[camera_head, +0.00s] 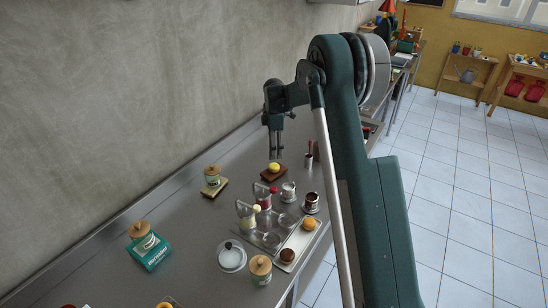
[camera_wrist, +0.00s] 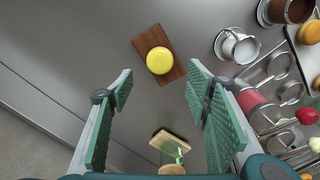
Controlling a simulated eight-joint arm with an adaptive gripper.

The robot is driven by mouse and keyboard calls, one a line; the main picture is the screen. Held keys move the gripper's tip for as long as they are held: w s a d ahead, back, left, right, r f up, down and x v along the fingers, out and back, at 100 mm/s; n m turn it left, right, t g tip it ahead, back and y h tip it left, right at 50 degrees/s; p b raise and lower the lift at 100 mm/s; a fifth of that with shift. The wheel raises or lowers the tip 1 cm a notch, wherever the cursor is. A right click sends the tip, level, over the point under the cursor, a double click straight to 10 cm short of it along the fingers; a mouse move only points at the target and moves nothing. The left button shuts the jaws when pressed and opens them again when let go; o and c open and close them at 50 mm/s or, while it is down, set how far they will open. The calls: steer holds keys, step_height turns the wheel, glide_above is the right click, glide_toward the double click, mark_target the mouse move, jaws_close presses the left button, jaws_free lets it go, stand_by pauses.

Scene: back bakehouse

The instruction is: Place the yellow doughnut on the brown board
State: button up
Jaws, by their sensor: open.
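The yellow doughnut (camera_wrist: 160,60) lies on the brown board (camera_wrist: 148,39) in the wrist view, with bare board showing around it. In the head view the yellow doughnut (camera_head: 274,168) also sits on the dark brown board (camera_head: 266,176) on the steel counter. My gripper (camera_wrist: 160,80) is open, with its green fingers spread and nothing between them. In the head view my gripper (camera_head: 276,153) hangs just above and behind the board, apart from the doughnut.
A jar on a lighter board (camera_head: 214,190) stands to the left. To the right are a metal cup (camera_head: 288,192), a metal tray with bottles (camera_head: 265,238) and a white tray (camera_head: 302,243) with pastries.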

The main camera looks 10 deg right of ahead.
steer(key=shift+r, duration=1.3)
steer(key=s+r+m+t, duration=0.2)
steer(key=s+r+m, duration=0.2)
steer(key=s+r, duration=0.85)
steer(key=s+r+m+t, duration=0.1)
steer(key=s+r+m, duration=0.4)
steer(key=s+r, duration=0.75)
steer(key=s+f+m+t, duration=0.1)
steer(key=s+f+m, duration=0.1)
steer(key=s, duration=0.9)
steer(key=s+f+m+t, duration=0.1)
steer(key=s+f+m, duration=0.2)
steer(key=s, duration=0.8)
steer(key=s+f+m+t, duration=0.2)
steer(key=s+f+m, duration=0.1)
steer(key=s, duration=0.8)
steer(key=shift+m, duration=0.5)
